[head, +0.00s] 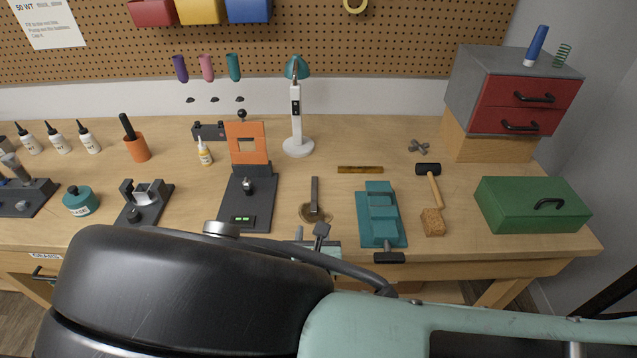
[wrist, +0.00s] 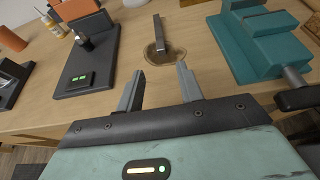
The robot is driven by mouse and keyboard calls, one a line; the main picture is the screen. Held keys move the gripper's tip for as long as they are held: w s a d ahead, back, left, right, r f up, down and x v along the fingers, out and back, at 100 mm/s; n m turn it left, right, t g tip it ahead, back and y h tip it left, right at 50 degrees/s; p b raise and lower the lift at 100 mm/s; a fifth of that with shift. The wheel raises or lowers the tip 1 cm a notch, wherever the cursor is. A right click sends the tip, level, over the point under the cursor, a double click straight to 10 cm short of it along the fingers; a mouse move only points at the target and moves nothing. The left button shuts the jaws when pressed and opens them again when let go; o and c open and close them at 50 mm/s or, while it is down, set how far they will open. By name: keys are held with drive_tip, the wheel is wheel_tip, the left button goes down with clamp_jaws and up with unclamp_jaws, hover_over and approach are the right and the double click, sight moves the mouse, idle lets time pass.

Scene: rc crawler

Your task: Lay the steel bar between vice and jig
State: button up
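A grey steel bar (head: 314,192) lies on the bench, its near end over a round brown patch; it also shows in the wrist view (wrist: 158,32). The teal vice (head: 380,222) is right of the bar, also in the wrist view (wrist: 262,42). Left of the bar is a black base with an upright orange plate, apparently the jig (head: 247,215); its base shows in the wrist view (wrist: 88,75). My gripper (wrist: 160,70) is open and empty, its fingertips pointing at the bar's near end, apart from it. In the head view the gripper (head: 310,233) is at the bench's front edge, partly hidden by my arm.
A yellow-brown strip (head: 360,170) lies behind the vice. A black-headed mallet (head: 432,180) and a cork-coloured block (head: 433,222) are right of the vice. A white lamp (head: 297,145) stands behind the bar. The bench is clear around the bar between jig and vice.

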drive_tip(key=s+d+r+m+g+h, duration=0.55)
drive_tip(key=d+r+m+g, duration=0.2)
drive_tip(key=d+m, duration=0.55)
drive_tip(key=s+r+m+g+y, duration=0.6)
drive_tip(key=s+r+m+y, duration=0.1)
drive_tip(key=s+r+m, duration=0.7)
drive_tip(key=shift+s+r, duration=0.3)
drive_tip(key=shift+s, duration=0.3)
